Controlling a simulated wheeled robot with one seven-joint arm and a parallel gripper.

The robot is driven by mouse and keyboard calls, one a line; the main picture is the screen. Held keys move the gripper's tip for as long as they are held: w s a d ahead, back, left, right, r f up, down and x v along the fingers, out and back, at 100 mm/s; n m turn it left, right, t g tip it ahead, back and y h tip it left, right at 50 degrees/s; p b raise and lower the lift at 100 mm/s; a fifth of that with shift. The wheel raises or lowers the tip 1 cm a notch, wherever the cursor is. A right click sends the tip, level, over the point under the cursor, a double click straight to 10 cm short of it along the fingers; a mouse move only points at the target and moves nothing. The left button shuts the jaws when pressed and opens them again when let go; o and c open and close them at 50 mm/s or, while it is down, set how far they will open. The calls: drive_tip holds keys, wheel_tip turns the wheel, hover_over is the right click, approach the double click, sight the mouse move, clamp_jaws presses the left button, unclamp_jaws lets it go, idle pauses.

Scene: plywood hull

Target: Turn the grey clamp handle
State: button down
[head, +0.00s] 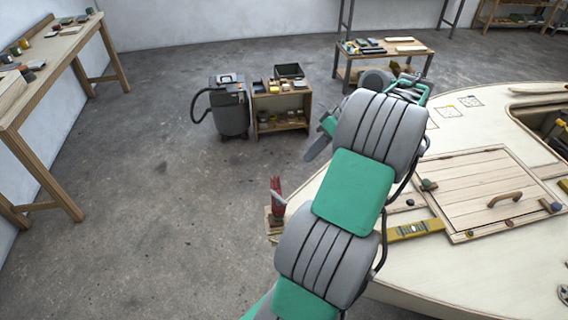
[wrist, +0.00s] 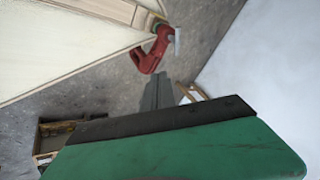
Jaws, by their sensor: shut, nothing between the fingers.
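A red clamp (head: 277,205) is fixed at the near-left edge of the pale plywood hull, left of my arm in the head view. In the wrist view the red clamp (wrist: 147,60) sits at the hull's edge, and its short grey handle (wrist: 178,42) sticks out on the right. My gripper (head: 312,153) shows partly beside my arm in the head view, above and right of the clamp. In the wrist view my gripper's grey fingers (wrist: 158,82) are together and empty. Their tips appear just below the clamp, apart from the handle.
The hull (head: 480,145) fills the right, with a hatch panel (head: 470,185) and a yellow level (head: 416,230) on it. A grey vacuum (head: 229,105) and small shelf (head: 281,105) stand behind. A workbench (head: 50,65) is at left. The floor between is clear.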

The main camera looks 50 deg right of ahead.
sight(278, 199)
drive_tip(key=w+a+f+b, duration=0.3)
drive_tip(key=a+f+b, duration=0.3)
drive_tip(key=f, duration=0.3)
drive_tip(key=shift+w+a+b, duration=0.3)
drive_tip(key=shift+a+b, duration=0.05)
drive_tip(key=shift+a, duration=0.55)
